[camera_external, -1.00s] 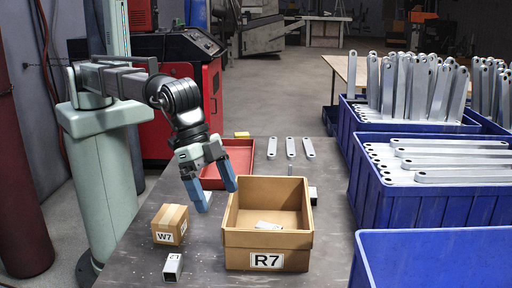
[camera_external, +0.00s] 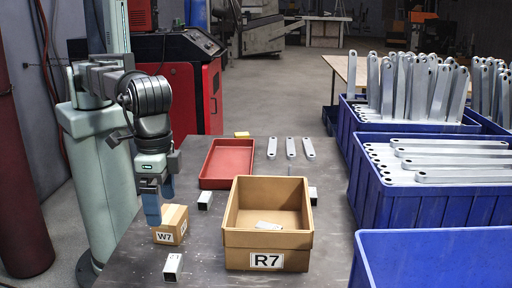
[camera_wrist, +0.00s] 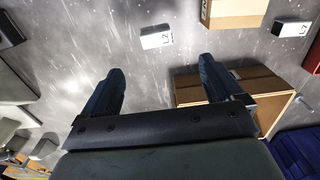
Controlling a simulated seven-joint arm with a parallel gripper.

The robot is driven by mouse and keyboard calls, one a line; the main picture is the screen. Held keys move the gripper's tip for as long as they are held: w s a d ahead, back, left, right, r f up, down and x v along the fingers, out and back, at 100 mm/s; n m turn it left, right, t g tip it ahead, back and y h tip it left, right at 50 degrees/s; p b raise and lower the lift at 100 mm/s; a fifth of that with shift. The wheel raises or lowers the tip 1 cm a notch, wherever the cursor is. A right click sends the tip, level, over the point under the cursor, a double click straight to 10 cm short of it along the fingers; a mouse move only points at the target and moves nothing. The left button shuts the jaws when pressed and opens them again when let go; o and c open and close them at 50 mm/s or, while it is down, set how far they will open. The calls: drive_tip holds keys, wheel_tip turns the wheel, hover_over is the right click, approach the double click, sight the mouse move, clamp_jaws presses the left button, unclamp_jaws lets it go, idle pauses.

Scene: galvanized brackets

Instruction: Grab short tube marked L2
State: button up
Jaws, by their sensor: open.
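The short tube marked L2 (camera_wrist: 157,37) lies on the grey table in the wrist view, ahead of and between my fingertips, apart from them. Another short tube (camera_wrist: 292,28) with a similar mark lies at upper right there. In the external view three short square tubes show: one at the front (camera_external: 173,267), one by the red tray (camera_external: 205,200) and one right of the open box (camera_external: 313,195). Their marks are too small there to tell which is L2. My gripper (camera_external: 160,203) is open and empty, above the table beside the W7 box; it also shows in the wrist view (camera_wrist: 160,72).
The small W7 carton (camera_external: 170,226) stands close to my gripper. The open R7 box (camera_external: 267,240) stands to its right with a grey piece inside. A red tray (camera_external: 202,183) and several flat brackets (camera_external: 290,148) lie behind. Blue bins (camera_external: 425,203) line the right side.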

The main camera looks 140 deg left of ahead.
hover_over(172, 263)
drive_tip(key=s, duration=0.1)
wheel_tip(172, 263, down, 9)
drive_tip(key=shift+a+r, duration=0.1)
drive_tip(key=shift+r, duration=0.1)
drive_tip(key=shift+w+f, duration=0.25)
drive_tip(key=shift+f, duration=1.05)
drive_tip(key=shift+w+f, duration=0.2)
drive_tip(key=shift+f, duration=1.1)
drive_tip(key=shift+c, duration=0.3)
drive_tip(key=c, duration=1.1)
